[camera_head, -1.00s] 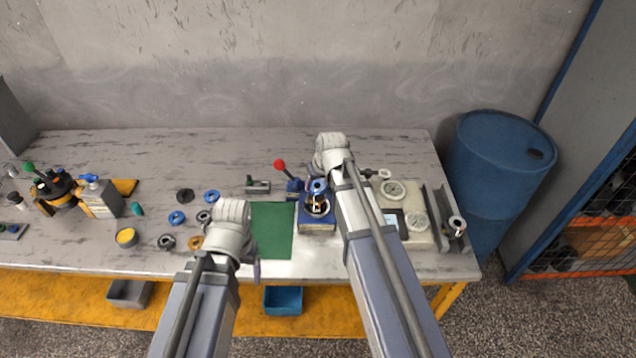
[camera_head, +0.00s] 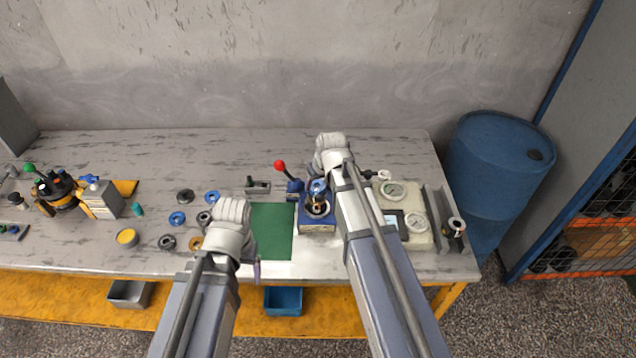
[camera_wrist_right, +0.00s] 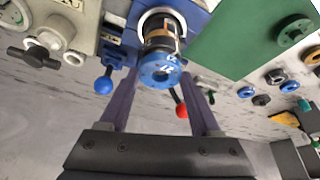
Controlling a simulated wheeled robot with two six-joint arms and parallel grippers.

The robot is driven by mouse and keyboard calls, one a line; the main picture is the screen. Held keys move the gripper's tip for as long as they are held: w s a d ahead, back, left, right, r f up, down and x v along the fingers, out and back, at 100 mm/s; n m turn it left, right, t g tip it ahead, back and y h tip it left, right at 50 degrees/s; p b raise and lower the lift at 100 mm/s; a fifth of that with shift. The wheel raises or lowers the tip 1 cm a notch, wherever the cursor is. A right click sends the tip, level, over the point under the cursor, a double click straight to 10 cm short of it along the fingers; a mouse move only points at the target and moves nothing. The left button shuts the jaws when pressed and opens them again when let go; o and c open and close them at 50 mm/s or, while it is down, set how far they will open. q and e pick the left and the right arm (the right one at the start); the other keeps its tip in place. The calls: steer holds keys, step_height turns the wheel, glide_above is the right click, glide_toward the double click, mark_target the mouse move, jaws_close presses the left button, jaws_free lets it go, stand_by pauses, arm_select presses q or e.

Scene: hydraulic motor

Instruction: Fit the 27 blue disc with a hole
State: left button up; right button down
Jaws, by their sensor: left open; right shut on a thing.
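The blue disc with a hole (camera_wrist_right: 160,72), its face marked 27, is between the two purple fingers of my right gripper (camera_wrist_right: 158,84) in the right wrist view. My right gripper is shut on it. In the head view the disc (camera_head: 318,186) shows just above the motor (camera_head: 318,208) on its blue fixture (camera_head: 316,226). The wrist view shows the motor's dark and orange core (camera_wrist_right: 163,36) inside a pale ring, behind the disc. I cannot tell whether disc and core touch. My left gripper (camera_head: 257,272) is open and empty near the table's front edge.
A red-knobbed lever (camera_head: 281,166) stands left of the fixture, and a green mat (camera_head: 272,230) lies beside it. A beige gauge panel (camera_head: 402,232) is on the right. Several loose rings and discs (camera_head: 177,218) lie left of the mat. The mat is mostly clear.

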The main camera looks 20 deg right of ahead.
steer(key=shift+f+b, duration=0.45)
steer(key=shift+b, duration=0.05)
stand_by(0.5)
jaws_free()
stand_by(0.4)
steer(key=shift+r, duration=0.1)
steer(key=shift+r+p, duration=2.35)
steer(key=shift+p, duration=0.1)
